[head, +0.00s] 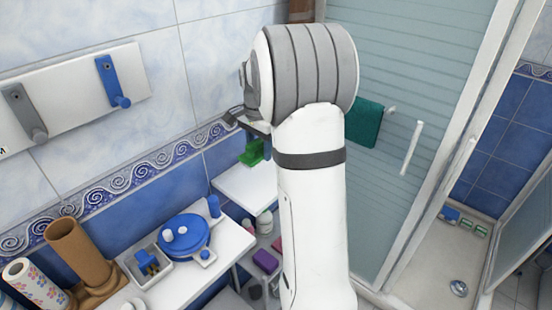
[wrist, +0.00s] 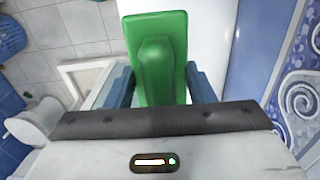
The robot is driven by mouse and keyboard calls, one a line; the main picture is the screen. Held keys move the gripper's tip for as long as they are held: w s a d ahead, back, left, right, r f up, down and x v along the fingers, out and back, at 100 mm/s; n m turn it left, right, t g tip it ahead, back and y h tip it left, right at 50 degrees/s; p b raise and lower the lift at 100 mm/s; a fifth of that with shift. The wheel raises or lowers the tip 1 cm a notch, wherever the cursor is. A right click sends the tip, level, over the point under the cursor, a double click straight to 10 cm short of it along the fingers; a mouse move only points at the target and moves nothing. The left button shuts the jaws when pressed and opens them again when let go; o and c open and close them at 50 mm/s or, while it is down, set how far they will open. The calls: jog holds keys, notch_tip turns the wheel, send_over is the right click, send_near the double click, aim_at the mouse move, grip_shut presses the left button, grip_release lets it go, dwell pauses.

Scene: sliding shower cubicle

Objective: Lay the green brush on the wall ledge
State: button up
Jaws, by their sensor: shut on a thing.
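The green brush (wrist: 158,60) is between the two fingers of my gripper (wrist: 160,82), which is shut on it. In the head view the brush (head: 252,153) shows as a small green block below my gripper (head: 243,123), partly hidden by my arm. The white wall ledge (head: 240,188) is below the brush, against the blue tiled wall. In the wrist view a white surface, seemingly the ledge (wrist: 212,35), lies behind and to the right of the brush. The brush looks held above the ledge; the exact gap cannot be told.
A white counter (head: 225,245) at lower left holds a blue round object (head: 184,238), a brown holder (head: 78,250) and a patterned roll (head: 36,283). Bottles and a purple item (head: 265,261) sit below the ledge. The glass shower door (head: 405,80) stands at right.

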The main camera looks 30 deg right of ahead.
jog(key=shift+w+a, duration=0.1)
jog(key=shift+a, duration=0.15)
jog(key=shift+f, duration=0.15)
jog(key=p, duration=0.1)
send_near(259, 186)
notch_tip(259, 186, down, 5)
jog(key=shift+w+f, duration=0.1)
jog(key=shift+f, duration=0.2)
jog(key=o, duration=1.1)
jog(key=shift+r, duration=0.15)
